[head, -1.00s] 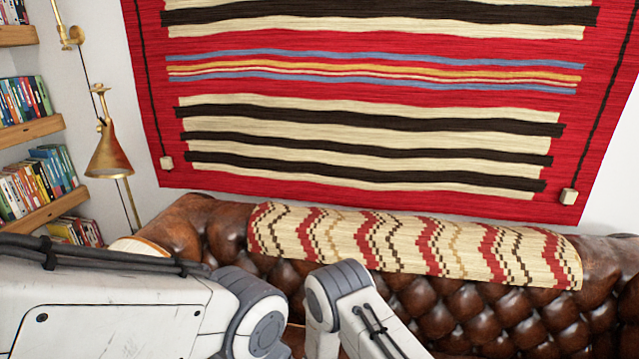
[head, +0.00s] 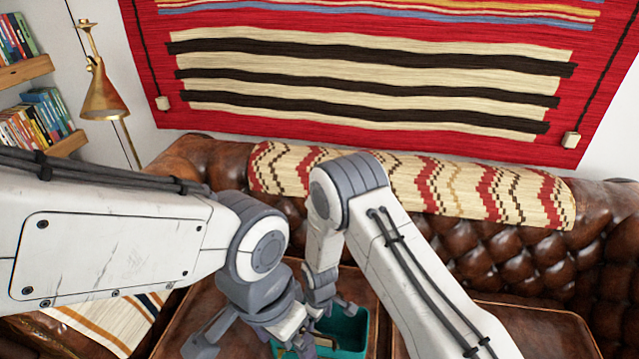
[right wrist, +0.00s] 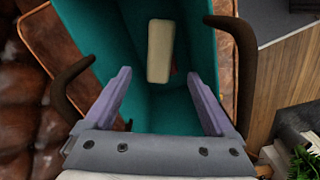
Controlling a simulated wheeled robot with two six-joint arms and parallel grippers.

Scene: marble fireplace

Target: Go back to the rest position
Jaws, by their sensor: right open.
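My right gripper (head: 328,304) hangs from its bent arm over a teal bin (head: 350,330) on the brown leather sofa. In the right wrist view, its two fingers are spread wide, with nothing between their tips (right wrist: 160,78). The teal bin (right wrist: 105,35) lies below them, with a dark curved handle on each side. A cream block (right wrist: 160,50) is inside, with a bit of something red beside it. My left arm comes in from the left and bends down beside the bin. Its gripper (head: 245,330) is partly hidden and cut off by the frame's bottom.
The sofa (head: 510,255) has a tufted back with a zigzag-patterned throw (head: 450,190). A striped cloth (head: 95,325) lies at the lower left. A brass lamp (head: 103,98) and bookshelves (head: 25,75) stand left. A striped rug (head: 370,85) hangs on the wall behind.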

